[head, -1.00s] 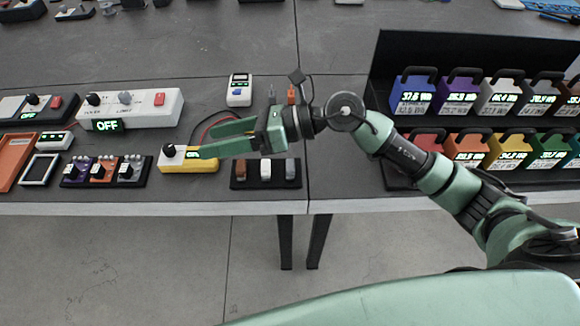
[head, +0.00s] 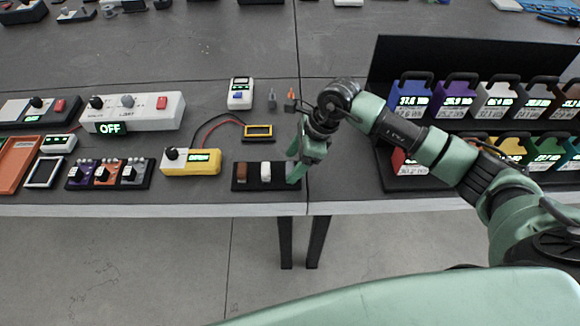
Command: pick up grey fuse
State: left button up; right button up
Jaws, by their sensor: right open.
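A black fuse holder (head: 253,185) lies near the front edge of the table. A brown fuse (head: 241,172) and a white fuse (head: 265,171) stand in its left and middle places. The grey fuse's place at the right end is mostly covered by my right gripper (head: 294,170), so the fuse itself is hard to make out. My right gripper is open and points down at the holder's right end. I cannot tell whether its fingers touch the fuse. My left gripper is not in view.
A yellow box (head: 191,162) with a knob and a small yellow-framed meter (head: 258,132) are left of and behind the holder. A white meter (head: 240,93) stands further back. A black rack (head: 385,150) of coloured blocks is at right. The table's front edge is close.

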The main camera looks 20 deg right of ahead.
aim_at(292, 167)
jog(key=shift+w+a+f, duration=0.1)
jog(key=shift+a+f, duration=0.1)
jog(key=shift+f, duration=0.25)
jog(key=shift+c, duration=0.3)
jog(key=c, duration=1.1)
jog(key=shift+r, duration=0.2)
notch_tip(292, 167, up, 20)
jog(key=b, duration=0.3)
jog(key=shift+f, duration=0.15)
